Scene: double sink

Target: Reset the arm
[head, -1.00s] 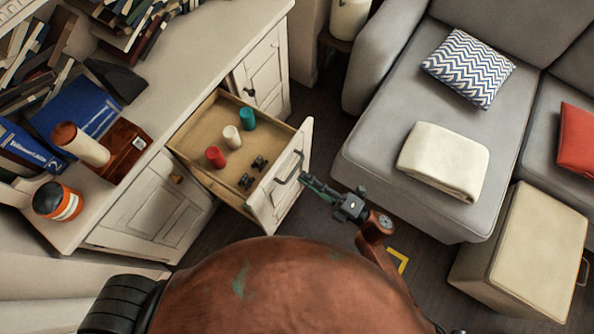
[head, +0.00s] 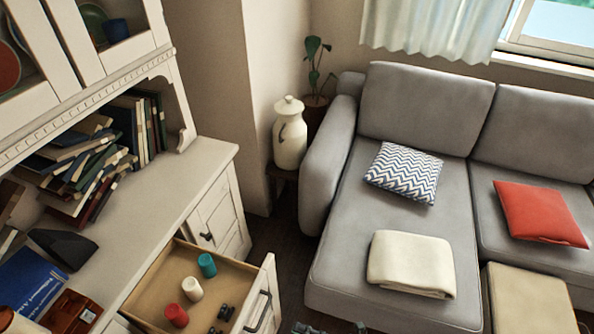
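Only a small dark part of my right gripper (head: 312,328) shows at the bottom edge of the head view, just right of the drawer handle (head: 260,312). It looks apart from the handle. Its fingers are cut off by the frame, so I cannot tell whether it is open or shut. My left gripper is not in view.
The open drawer (head: 142,296) of the white cabinet (head: 180,195) sticks out at the lower left. It holds red, white and teal cylinders and small black items. A grey sofa (head: 335,255) and a beige ottoman (head: 525,300) stand at the right. Dark floor lies between.

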